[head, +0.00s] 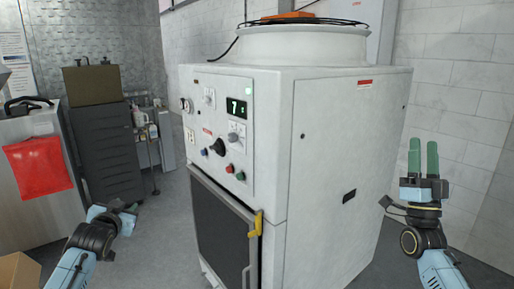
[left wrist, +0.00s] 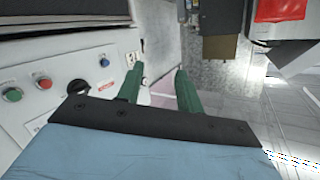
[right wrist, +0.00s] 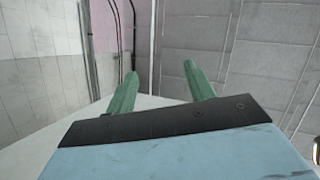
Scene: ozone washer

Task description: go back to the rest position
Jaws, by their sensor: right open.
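My left gripper (head: 130,208) is low at the left in the head view, beside the front of the white ozone washer (head: 335,150) and apart from it. In the left wrist view its two green fingers (left wrist: 158,88) are spread with nothing between them. My right gripper (head: 423,160) is raised at the right of the washer, fingers pointing up. In the right wrist view its green fingers (right wrist: 160,88) are apart and empty. The washer's control panel (head: 222,130) has a lit display, knobs and buttons. Its dark front door (head: 220,230) with a yellow handle part looks closed.
A dark drawer cabinet (head: 107,150) with a brown box (head: 92,84) on top stands at the back left. A grey cabinet with a red pouch (head: 36,167) is at the far left. A cardboard box (head: 18,270) is at the lower left. A tiled wall (head: 460,90) is at the right.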

